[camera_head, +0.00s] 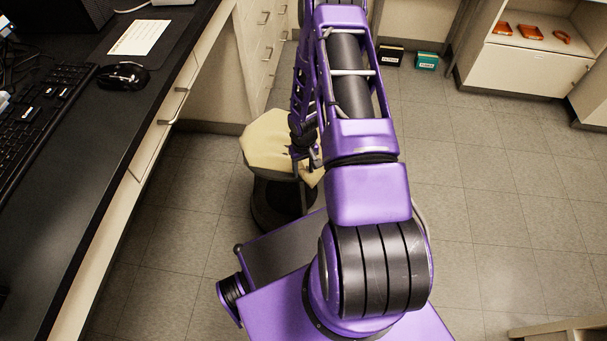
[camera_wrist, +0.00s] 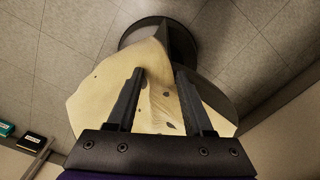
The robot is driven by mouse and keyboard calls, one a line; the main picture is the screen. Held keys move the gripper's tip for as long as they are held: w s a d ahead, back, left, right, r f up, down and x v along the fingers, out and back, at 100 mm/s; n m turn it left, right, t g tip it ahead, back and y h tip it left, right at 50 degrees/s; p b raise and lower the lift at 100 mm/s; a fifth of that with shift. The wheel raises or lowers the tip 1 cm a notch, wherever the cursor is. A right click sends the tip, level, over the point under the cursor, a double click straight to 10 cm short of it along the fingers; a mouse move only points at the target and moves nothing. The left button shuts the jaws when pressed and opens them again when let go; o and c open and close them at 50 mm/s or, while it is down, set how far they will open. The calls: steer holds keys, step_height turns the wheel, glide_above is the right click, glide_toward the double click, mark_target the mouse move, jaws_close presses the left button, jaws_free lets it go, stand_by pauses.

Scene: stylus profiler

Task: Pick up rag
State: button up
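The rag (camera_head: 270,142) is a cream cloth with dark specks, draped over a dark round stool or bin on the floor. It also shows in the wrist view (camera_wrist: 100,97), with a raised fold running up its middle. My gripper (camera_wrist: 159,75) is open, and its two black fingers lie over the rag with the fold between them. I cannot tell whether the fingers touch the cloth. In the head view my arm hides the rag's right part and much of the gripper.
The dark round support (camera_head: 277,204) stands beside a black desk (camera_head: 150,75) with drawers. A keyboard (camera_head: 40,110), a mouse (camera_head: 123,75) and a paper lie on the desk. A cabinet (camera_head: 520,75) with orange items stands at the back right.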

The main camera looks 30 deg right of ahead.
jaws_close()
stand_by(0.3)
step_height(320, 180, up, 12)
steer(key=p, duration=0.7)
steer(key=shift+p, duration=0.3)
